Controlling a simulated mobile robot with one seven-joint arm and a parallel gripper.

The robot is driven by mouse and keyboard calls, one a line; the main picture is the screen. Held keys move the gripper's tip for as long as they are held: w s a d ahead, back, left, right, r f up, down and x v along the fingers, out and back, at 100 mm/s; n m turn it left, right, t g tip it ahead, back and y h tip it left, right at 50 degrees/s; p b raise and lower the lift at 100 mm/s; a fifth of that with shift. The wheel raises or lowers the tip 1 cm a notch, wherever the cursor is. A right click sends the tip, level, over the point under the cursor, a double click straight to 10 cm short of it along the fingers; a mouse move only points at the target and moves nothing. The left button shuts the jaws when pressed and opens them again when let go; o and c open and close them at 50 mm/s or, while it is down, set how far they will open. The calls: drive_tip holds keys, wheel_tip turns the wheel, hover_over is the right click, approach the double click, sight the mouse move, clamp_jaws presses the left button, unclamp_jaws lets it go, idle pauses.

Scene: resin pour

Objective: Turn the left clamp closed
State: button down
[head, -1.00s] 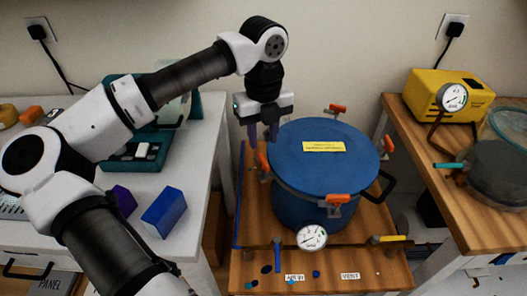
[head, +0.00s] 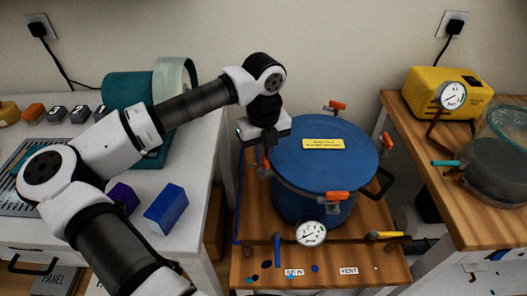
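The blue pressure pot (head: 320,190) stands on the wooden bench, its lid (head: 325,165) carrying a yellow label. Orange-handled clamps sit around its rim. The left clamp (head: 263,167) is at the pot's left edge, partly hidden by my gripper. My gripper (head: 263,156) points down right at this clamp, its fingers beside or around the handle. I cannot tell whether they touch it or how far apart they are. The front clamp (head: 336,197), the right clamp (head: 387,145) and the back clamp (head: 336,106) are clear of my gripper.
A pressure gauge (head: 311,233) and a yellow-handled valve (head: 385,235) are at the pot's front. A blue block (head: 166,209) and a purple block (head: 123,197) lie on the left table. A yellow pump (head: 435,92) stands on the right bench.

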drive_tip(key=shift+f+b, duration=0.1)
drive_tip(key=shift+b, duration=0.35)
drive_tip(key=m+b, duration=0.3)
drive_tip(key=shift+f, duration=0.15)
drive_tip(key=m+b, duration=0.4)
drive_tip(key=m, duration=0.2)
drive_tip(key=shift+b, duration=0.4)
drive_tip(key=m+b, duration=0.1)
drive_tip(key=m, duration=0.4)
drive_tip(key=shift+r+b, duration=0.2)
drive_tip(key=shift+b, duration=0.1)
drive_tip(key=shift+r+m+b, duration=0.1)
drive_tip(key=shift+m+b, duration=0.25)
drive_tip(key=shift+m, duration=1.55)
drive_tip(key=c, duration=1.5)
unclamp_jaws()
